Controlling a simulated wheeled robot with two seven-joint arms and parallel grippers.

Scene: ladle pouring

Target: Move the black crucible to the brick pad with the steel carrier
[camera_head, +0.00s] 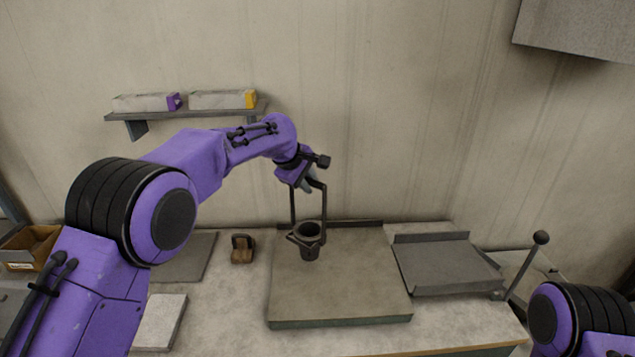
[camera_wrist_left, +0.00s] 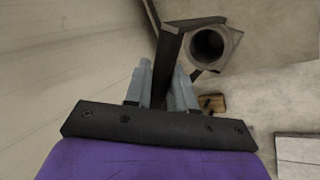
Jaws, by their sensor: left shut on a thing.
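The black crucible (camera_head: 309,253) is a small dark cup with a round open mouth, near the back of the large grey board; its mouth also shows in the wrist view (camera_wrist_left: 207,44). The steel carrier (camera_head: 325,213) is a tall dark frame whose lower end is around the crucible. My left gripper (camera_head: 308,184) is shut on the carrier's top bar (camera_wrist_left: 170,50), above the crucible. I cannot tell whether the crucible touches the board. A pale slab (camera_head: 160,322) at front left may be the brick pad; it shows in the wrist view too (camera_wrist_left: 298,150). My right gripper is out of view.
The large board (camera_head: 345,295) is otherwise bare. A small brown weight-like block (camera_head: 242,250) and a dark plate (camera_head: 192,262) lie left of it. A grey tray (camera_head: 447,267) and a ball-topped lever (camera_head: 540,238) stand right. A shelf (camera_head: 190,115) with boxes hangs behind my left arm.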

